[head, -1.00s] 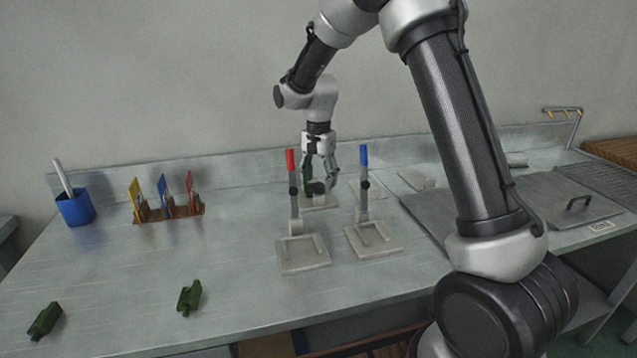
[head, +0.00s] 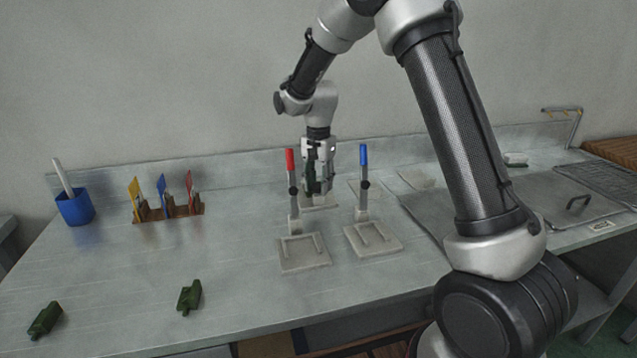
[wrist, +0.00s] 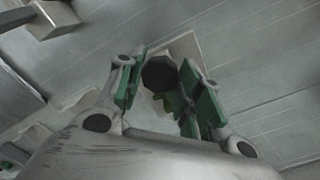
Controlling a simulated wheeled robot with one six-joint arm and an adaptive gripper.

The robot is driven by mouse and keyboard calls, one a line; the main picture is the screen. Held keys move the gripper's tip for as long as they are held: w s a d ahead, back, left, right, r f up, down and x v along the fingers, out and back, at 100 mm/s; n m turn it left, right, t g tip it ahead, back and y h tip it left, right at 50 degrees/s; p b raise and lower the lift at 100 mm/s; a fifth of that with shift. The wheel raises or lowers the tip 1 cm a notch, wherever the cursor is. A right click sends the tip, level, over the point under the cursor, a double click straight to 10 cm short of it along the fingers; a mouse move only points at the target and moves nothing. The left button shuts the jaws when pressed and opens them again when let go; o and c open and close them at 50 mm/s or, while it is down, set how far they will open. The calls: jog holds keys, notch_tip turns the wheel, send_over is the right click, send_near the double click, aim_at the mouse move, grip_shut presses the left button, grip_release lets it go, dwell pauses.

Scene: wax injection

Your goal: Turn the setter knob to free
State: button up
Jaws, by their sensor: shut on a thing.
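The setter knob (wrist: 159,73) is a dark, many-sided cap in the wrist view, above a pale plate (wrist: 185,47). My gripper (wrist: 162,84) reaches down around it with green-padded fingers on both sides, shut on it. Some green shows just below the knob between the fingers. In the head view my gripper (head: 318,190) points straight down behind the red and blue levers, over the back pale plate (head: 322,203). There the fingers mostly hide the knob. I cannot read any mark of its setting.
A red-tipped lever (head: 291,190) and a blue-tipped lever (head: 363,185) stand upright close in front of my gripper. A blue cup (head: 75,208) and a rack of coloured cards (head: 168,212) are at the left. Two green pieces lie at the front left. The bench between is clear.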

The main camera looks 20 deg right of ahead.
jog(key=n, duration=0.8)
jog(key=shift+n, duration=0.3)
jog(key=n, duration=0.4)
jog(key=shift+n, duration=2.5)
jog(key=o, duration=1)
jog(key=shift+o, duration=0.2)
